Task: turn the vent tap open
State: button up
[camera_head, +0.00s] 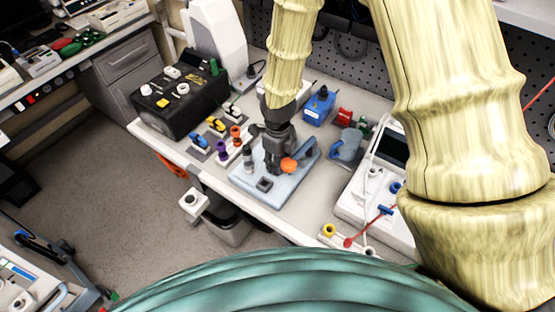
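My dark grey gripper (274,168) points down over a pale blue plate (254,187) on the bench. An orange round part (289,166) shows just right of the fingers. It may be the vent tap, but I cannot tell for sure. A dark square fitting (265,184) sits on the plate in front of the gripper. A small grey upright part (248,157) stands to its left. The gripper hides the plate's middle, and whether the fingers touch anything or are open is too small to tell.
Left of the plate are small coloured fittings: blue (199,141), yellow (216,125) and purple (222,148). A black case (182,98) stands behind them. A blue box (319,106) and a blue-grey jug-like item (347,146) are behind right. A white device (376,181) stands at right.

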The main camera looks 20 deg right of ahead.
grip_shut()
jog(key=shift+s+n+b, duration=0.1)
jog(key=shift+n+b, duration=0.3)
jog(key=shift+n, duration=1.7)
